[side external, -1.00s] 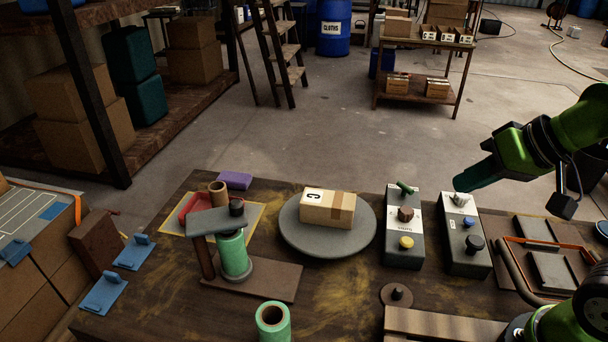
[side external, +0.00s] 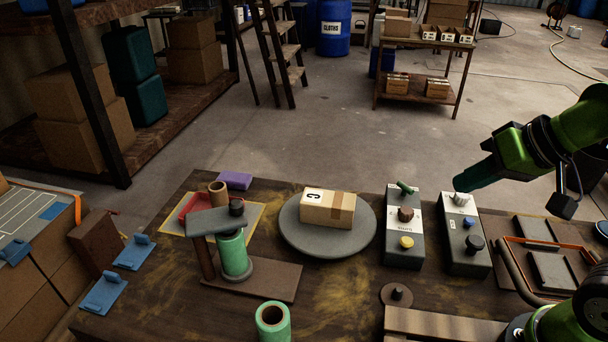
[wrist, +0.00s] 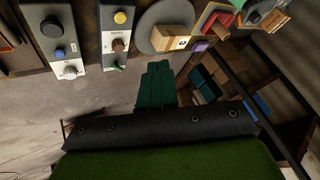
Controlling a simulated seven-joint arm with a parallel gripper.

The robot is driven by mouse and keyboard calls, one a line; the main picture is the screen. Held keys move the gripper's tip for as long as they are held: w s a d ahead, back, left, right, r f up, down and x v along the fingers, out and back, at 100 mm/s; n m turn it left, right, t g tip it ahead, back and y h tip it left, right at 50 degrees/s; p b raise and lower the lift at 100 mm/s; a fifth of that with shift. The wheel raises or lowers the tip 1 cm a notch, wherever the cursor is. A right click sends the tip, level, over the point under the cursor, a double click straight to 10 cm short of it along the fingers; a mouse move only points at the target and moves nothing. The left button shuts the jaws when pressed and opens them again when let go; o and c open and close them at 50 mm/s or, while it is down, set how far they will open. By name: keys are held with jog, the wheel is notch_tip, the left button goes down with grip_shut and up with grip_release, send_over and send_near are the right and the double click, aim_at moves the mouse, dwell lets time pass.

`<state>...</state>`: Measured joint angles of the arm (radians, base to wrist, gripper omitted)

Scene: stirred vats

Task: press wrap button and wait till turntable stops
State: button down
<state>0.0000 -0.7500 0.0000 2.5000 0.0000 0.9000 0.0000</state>
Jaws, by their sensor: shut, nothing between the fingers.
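A grey round turntable (side external: 292,237) sits on the wooden bench, with a cardboard box (side external: 328,209) marked C lying on it. Right of it stand two grey control boxes. The nearer-to-turntable box (side external: 404,252) carries a green switch, a brown knob and a yellow button (side external: 406,242). The other box (side external: 466,262) carries a silver knob, a small blue button and a dark knob (side external: 474,243). My gripper (side external: 460,184) is shut and empty, in the air by the far end of the right-hand box. In the wrist view its teal fingers (wrist: 157,84) are together; both boxes show upper left.
A film stand with a green roll (side external: 234,254) is left of the turntable. Another green roll (side external: 272,322) stands at the bench front. A tray with orange edging (side external: 548,241) lies at the right. Blue clamps (side external: 132,252) are at far left.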

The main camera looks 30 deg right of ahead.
dwell(0.4)
jog(key=m+g+y, duration=0.2)
jog(key=m+y, duration=0.4)
jog(key=m, duration=0.6)
send_over(407, 242)
jog(key=d, duration=0.1)
notch_tip(407, 242, down, 12)
jog(key=shift+s+r, duration=0.2)
jog(key=shift+r, duration=0.05)
jog(key=shift+f, duration=4.45)
jog(key=shift+f, duration=0.1)
